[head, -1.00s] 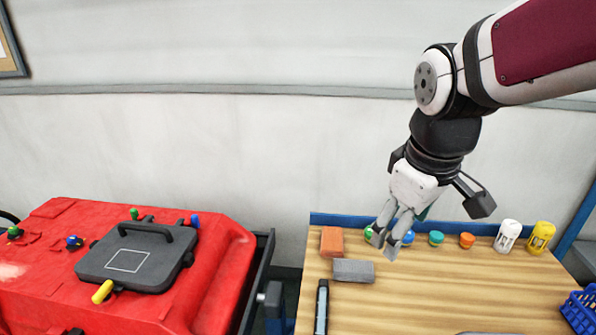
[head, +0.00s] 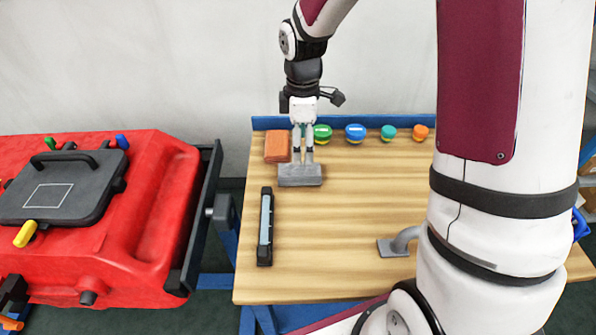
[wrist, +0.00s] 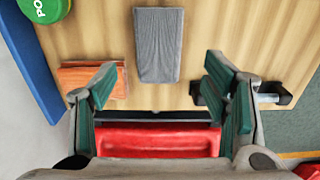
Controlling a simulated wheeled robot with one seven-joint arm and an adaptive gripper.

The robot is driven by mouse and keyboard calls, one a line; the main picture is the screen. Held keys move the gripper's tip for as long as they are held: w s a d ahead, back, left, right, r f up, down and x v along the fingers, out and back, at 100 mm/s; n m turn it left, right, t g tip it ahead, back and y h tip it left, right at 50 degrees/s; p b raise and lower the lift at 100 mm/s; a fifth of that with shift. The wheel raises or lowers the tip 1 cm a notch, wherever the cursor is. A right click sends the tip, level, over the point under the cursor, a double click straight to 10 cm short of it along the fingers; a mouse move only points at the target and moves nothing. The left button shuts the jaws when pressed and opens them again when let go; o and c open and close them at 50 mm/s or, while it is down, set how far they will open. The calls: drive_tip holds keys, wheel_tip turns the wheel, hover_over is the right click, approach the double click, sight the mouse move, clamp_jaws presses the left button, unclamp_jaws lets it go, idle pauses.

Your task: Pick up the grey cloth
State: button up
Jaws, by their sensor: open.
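The grey cloth (head: 300,175) is a folded rectangular block lying on the wooden table, just in front of an orange folded cloth (head: 277,147). In the wrist view the grey cloth (wrist: 158,45) lies ahead, between the lines of the two fingers. My gripper (head: 303,157) points down just behind the grey cloth in the head view. In the wrist view my gripper (wrist: 160,92) is open and empty, its green-padded fingers wide apart. The left finger overlaps the orange cloth (wrist: 85,78) in the picture; I cannot tell whether they touch.
Green (head: 322,132), blue (head: 355,133), teal and orange round caps line the table's back edge. A black bar-shaped tool (head: 265,227) lies at the left. A grey-handled piece (head: 400,243) lies nearer the front. The red scrubber tank (head: 130,230) stands left of the table.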

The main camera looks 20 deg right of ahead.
sight(297, 170)
wheel_tip(297, 170, down, 4)
drive_tip(key=f, duration=0.2)
drive_tip(key=a+f, duration=0.1)
drive_tip(key=f, duration=0.1)
drive_tip(key=shift+w, duration=0.25)
drive_tip(key=shift+f, duration=0.6)
drive_tip(key=c, duration=0.8)
